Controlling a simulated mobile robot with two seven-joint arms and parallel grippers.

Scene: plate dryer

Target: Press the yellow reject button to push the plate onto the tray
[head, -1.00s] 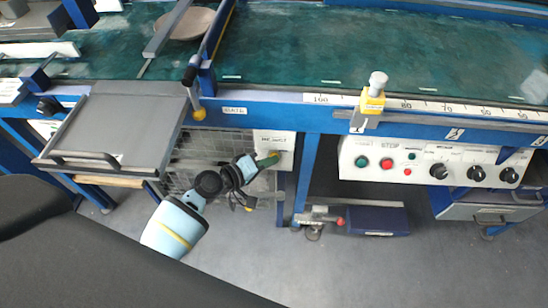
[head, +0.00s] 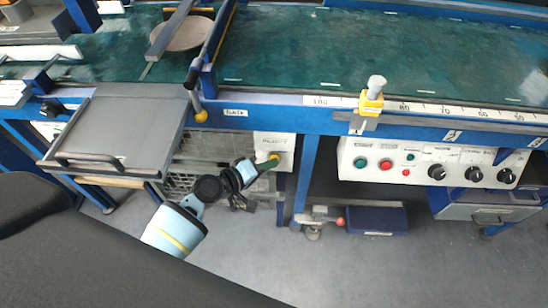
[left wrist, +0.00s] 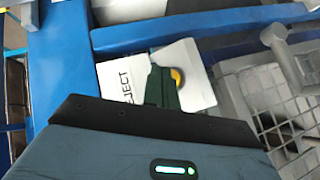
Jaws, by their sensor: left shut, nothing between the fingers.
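The yellow reject button (head: 274,156) sits on a white panel under the conveyor's front rail. The left wrist view shows the button (left wrist: 177,77) partly hidden behind my finger, beside the word "REJECT". My left gripper (head: 267,163) is shut and empty, its tip at or just in front of the button; I cannot tell whether it touches. The round beige plate (head: 181,36) lies on the green belt, partly behind a grey bar. The grey tray (head: 125,122) sticks out from the front rail, below and left of the plate, and its visible surface is empty. My right gripper is not in view.
A control panel (head: 400,150) with green and red buttons and black knobs is at the right. A wire mesh guard (left wrist: 275,95) is beside the reject panel. Open floor lies in front.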

